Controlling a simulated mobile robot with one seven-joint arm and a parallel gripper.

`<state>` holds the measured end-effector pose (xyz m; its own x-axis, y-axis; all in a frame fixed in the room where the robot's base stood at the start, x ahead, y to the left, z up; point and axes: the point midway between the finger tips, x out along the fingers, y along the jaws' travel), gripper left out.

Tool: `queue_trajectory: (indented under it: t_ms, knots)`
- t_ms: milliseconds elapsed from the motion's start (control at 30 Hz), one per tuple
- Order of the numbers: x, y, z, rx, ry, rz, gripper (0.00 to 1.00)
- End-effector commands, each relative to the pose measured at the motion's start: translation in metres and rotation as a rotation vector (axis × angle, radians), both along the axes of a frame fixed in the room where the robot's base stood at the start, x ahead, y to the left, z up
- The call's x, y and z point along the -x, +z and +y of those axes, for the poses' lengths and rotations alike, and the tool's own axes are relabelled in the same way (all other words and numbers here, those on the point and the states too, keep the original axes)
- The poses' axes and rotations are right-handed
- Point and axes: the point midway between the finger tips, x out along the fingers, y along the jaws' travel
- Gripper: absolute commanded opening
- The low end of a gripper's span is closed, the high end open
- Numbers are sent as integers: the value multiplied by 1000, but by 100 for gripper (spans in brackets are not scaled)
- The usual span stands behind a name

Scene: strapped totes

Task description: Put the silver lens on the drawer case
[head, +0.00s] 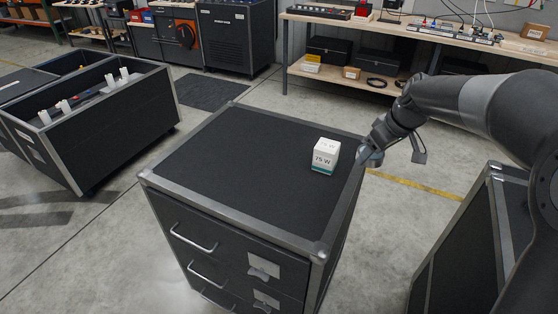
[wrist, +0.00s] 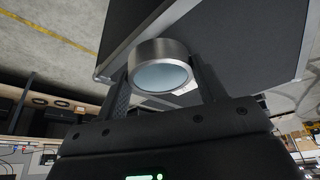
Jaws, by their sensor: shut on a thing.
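The silver lens (wrist: 161,74) is a short metal ring with pale glass, held between the two fingers of my gripper (wrist: 160,85) in the wrist view. In the head view my gripper (head: 366,156) is at the right edge of the drawer case, and the lens shows there as a small grey piece (head: 373,159). The drawer case (head: 230,150) has a dark flat top, metal edges and drawers with handles in front. I cannot tell whether the lens is over the top or just outside its edge.
A white and teal box (head: 325,155) marked 75 W stands on the case top near its right edge, close to my gripper. The left and middle of the top are clear. An open dark tote (head: 110,125) stands at left. A workbench (head: 450,38) is behind.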

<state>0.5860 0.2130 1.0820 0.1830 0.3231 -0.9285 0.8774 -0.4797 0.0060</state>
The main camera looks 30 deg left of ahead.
Motion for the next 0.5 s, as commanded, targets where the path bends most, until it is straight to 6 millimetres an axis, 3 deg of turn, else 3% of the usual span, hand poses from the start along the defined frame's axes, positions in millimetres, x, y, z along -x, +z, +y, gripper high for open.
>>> queue_trajectory:
  t_ms: [33,200,300,500]
  knots:
    - [9,-1,29,-3,61,1,35]
    - [34,-2,93,-9,207,0,35]
    - [45,-2,117,-12,262,0,35]
    - [57,-7,143,-14,308,2,35]
